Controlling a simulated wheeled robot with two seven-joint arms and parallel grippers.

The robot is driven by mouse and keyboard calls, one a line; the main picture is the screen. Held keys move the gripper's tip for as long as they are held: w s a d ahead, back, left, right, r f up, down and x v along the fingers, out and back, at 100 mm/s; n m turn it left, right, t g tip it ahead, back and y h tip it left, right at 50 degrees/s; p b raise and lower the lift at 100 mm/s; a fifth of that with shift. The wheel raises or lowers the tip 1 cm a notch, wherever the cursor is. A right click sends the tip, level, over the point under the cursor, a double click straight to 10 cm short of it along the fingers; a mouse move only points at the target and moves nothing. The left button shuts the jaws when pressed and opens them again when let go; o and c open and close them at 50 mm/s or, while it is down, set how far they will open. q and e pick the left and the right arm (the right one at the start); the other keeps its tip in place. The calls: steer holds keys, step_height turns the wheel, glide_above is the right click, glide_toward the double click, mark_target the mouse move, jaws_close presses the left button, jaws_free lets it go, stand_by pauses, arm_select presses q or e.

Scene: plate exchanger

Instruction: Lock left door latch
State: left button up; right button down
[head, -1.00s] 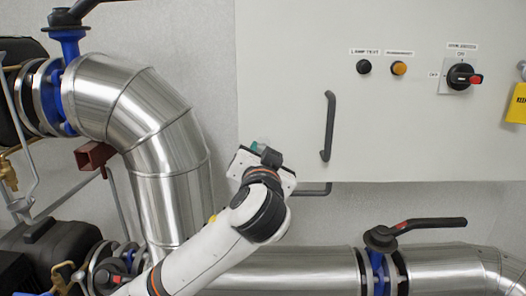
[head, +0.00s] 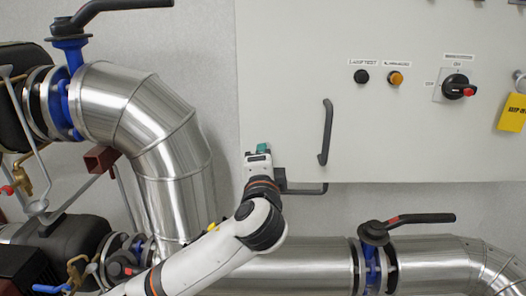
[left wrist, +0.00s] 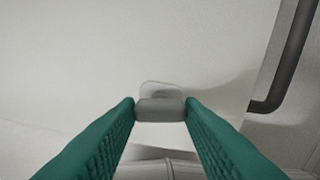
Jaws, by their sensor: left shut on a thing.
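The left door latch shows in the left wrist view as a small grey block (left wrist: 160,109) with a pale rounded plate behind it, on the light cabinet surface. My left gripper (left wrist: 160,103) has its two green ribbed fingers on either side of the block, shut on it. In the head view my left gripper (head: 262,150) is at the lower left corner of the light grey cabinet door (head: 290,60) and hides the latch. Whether the latch is locked cannot be told. My right gripper is in neither view.
A dark vertical handle (head: 327,132) is on the door, right of my gripper. A dark bent bar (head: 308,191) runs under the cabinet's lower edge. A large silver elbow pipe (head: 150,125) stands left, and a black-handled valve (head: 376,232) sits on the lower pipe.

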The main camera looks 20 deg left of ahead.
arm_select(q)
steer(key=shift+m+p, duration=0.6)
steer(key=shift+m, duration=0.3)
steer(key=o, duration=1)
steer(key=b+v, duration=0.4)
steer(key=v, duration=0.8)
